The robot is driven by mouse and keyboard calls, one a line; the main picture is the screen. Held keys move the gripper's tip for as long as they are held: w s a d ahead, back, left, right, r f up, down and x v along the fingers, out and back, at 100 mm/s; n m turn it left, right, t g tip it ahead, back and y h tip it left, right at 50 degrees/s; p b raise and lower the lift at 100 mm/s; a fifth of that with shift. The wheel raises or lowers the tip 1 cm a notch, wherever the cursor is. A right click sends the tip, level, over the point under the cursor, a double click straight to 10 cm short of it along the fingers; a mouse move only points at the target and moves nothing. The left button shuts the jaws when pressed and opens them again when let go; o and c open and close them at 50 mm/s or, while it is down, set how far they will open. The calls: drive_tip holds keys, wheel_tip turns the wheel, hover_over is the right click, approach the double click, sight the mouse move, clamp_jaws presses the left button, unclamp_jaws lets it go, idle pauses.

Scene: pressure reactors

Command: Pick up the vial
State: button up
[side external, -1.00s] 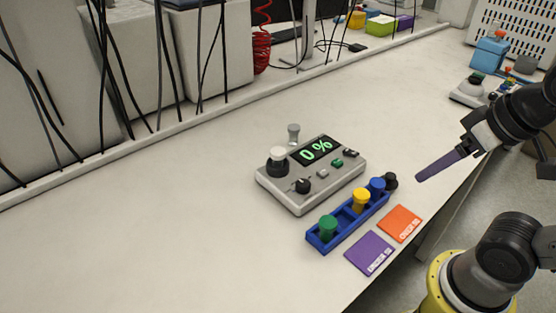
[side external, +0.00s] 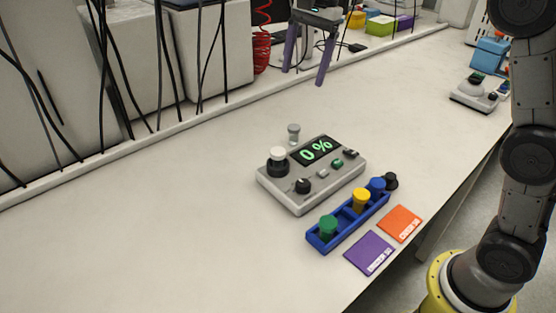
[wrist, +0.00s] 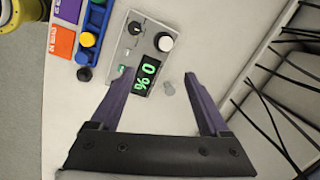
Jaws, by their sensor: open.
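A small grey, clear-looking vial (side external: 293,133) stands upright on the table, just behind the reactor device; it also shows in the wrist view (wrist: 168,88). A blue rack (side external: 341,222) holds vials with a green cap (side external: 328,228), a yellow cap (side external: 361,199) and a blue cap (side external: 378,186). A black-capped piece (side external: 390,181) sits at the rack's far end. My gripper (side external: 304,77) has its purple fingers spread wide, with nothing held, high above the table. In the wrist view, the grey vial appears between my gripper's fingers (wrist: 157,74), below them.
The grey device (side external: 312,178) reads 0 % and has a white-topped knob (side external: 278,158). Orange (side external: 400,223) and purple (side external: 370,254) cards lie in front of the rack. A second device (side external: 475,95) stands at the right. Cables hang along the back wall. The table's left is clear.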

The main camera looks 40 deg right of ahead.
drive_tip(key=w+a+f+g, duration=0.1)
drive_tip(key=w+f, duration=0.4)
drive_tip(key=f, duration=0.2)
hover_over(278, 151)
drive_tip(key=shift+g, duration=0.4)
drive_tip(key=f, duration=0.6)
drive_tip(key=w+d+f, duration=0.1)
drive_tip(key=f, duration=0.2)
drive_tip(key=shift+f, duration=0.2)
drive_tip(key=shift+s+a+f, duration=0.15)
drive_tip(key=shift+f, duration=0.9)
drive_tip(key=shift+s+a+f, duration=0.15)
drive_tip(key=shift+a+f, duration=0.05)
drive_tip(key=shift+f, duration=0.85)
drive_tip(key=shift+s+a+f, duration=0.15)
drive_tip(key=shift+f, duration=0.9)
clamp_jaws()
